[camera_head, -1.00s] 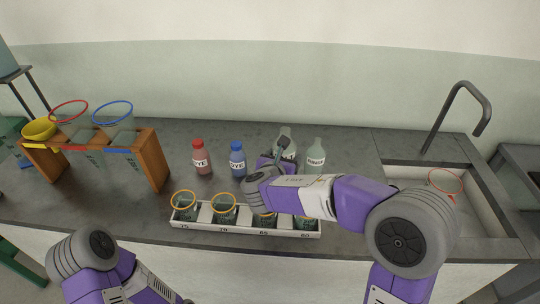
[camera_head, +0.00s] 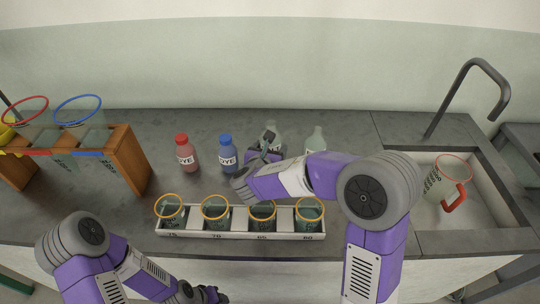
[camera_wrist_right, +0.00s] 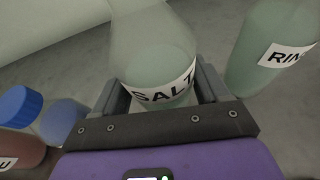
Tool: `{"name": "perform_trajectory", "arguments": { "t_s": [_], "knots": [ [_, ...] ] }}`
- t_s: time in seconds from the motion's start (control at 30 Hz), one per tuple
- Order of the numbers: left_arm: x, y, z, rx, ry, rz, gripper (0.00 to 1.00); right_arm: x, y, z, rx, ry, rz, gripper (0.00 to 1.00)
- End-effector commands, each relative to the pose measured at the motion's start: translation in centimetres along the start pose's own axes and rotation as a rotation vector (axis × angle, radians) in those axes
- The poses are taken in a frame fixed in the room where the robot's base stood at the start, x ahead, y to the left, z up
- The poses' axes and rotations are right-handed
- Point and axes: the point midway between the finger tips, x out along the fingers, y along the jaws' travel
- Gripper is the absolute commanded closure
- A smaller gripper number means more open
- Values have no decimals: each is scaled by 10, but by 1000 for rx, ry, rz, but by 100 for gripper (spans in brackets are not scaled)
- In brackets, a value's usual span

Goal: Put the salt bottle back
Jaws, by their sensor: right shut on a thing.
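The clear salt bottle (camera_wrist_right: 155,55), with a white SALT label, stands between the fingers of my right gripper (camera_wrist_right: 160,98) in the right wrist view. The fingers are shut on its lower body. In the head view the salt bottle (camera_head: 272,130) is partly hidden behind my right gripper (camera_head: 264,148), at the back of the counter between the blue dye bottle and the rinse bottle. I cannot tell whether its base touches the counter. My left gripper (camera_head: 214,294) is low at the bottom edge, small and partly cut off; its jaws are unclear.
The rinse bottle (camera_head: 316,140) is close on the right; the blue dye bottle (camera_head: 227,152) and red dye bottle (camera_head: 185,153) are left. A white tray (camera_head: 184,233) with several yellow-rimmed beakers lies in front. A sink (camera_head: 484,206) holding a red-handled jug (camera_head: 447,178) is right. A wooden rack (camera_head: 130,160) stands left.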

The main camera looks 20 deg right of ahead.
Motion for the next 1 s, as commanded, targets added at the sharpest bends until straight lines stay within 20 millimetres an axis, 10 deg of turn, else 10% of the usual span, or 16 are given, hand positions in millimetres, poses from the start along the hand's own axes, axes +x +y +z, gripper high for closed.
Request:
{"name": "perform_trajectory", "arguments": {
  "t_s": [0.47, 0.5, 0.63, 1.0],
  "knots": [
    [10, -4, -1, 0, 1, 0, 57, 7, 0, -17, 1, -1, 0, 57],
    [9, -3, -1, 0, 1, 0, 57, 7, 0, -17, 1, -1, 0, 23],
    [8, -3, -1, 0, 1, 0, 57, 7, 0, -16, 1, 0, 0, 3],
    [3, -1, 0, 0, 1, 0, 57, 5, 0, -11, 0, 0, 0, 0]
  ]
}}
